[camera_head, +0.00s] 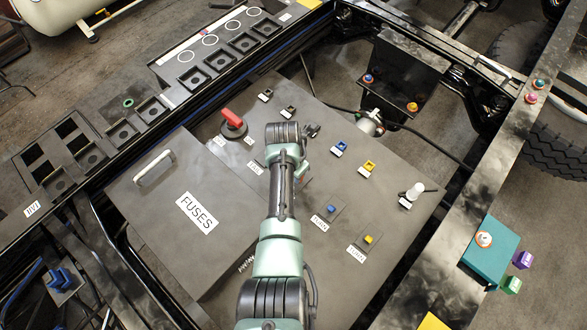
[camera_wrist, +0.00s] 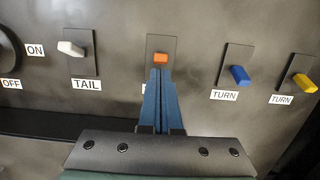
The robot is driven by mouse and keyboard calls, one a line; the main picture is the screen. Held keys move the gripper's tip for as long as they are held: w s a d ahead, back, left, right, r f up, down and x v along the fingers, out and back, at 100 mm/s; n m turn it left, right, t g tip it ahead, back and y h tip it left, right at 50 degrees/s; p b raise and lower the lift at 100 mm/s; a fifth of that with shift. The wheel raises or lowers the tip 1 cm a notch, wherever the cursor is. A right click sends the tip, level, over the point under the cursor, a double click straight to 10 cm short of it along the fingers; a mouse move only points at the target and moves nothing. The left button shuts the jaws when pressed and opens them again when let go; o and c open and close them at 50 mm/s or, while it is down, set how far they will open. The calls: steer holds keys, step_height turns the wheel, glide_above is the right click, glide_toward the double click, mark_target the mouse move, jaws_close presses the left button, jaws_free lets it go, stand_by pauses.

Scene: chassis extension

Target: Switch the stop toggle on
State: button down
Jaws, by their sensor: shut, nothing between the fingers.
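A small orange toggle (camera_wrist: 161,58) on a dark square plate sits straight ahead in the wrist view. Its label is almost wholly hidden behind my fingers, so I cannot read it as stop. My gripper (camera_wrist: 160,72) is shut and empty, its blue fingertips just below the orange toggle in the picture. I cannot tell whether they touch it. In the head view my arm covers most of that spot on the panel (camera_head: 235,255).
A white toggle (camera_wrist: 72,48) labelled TAIL is to the left. Blue (camera_wrist: 239,75) and yellow (camera_wrist: 303,83) toggles labelled TURN are to the right. A red rotary switch (camera_head: 232,120) and the FUSES cover handle (camera_head: 154,169) stand out from the panel.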

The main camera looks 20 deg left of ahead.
steer(key=shift+r, duration=0.15)
steer(key=shift+r+p, duration=0.7)
steer(key=shift+p, duration=0.2)
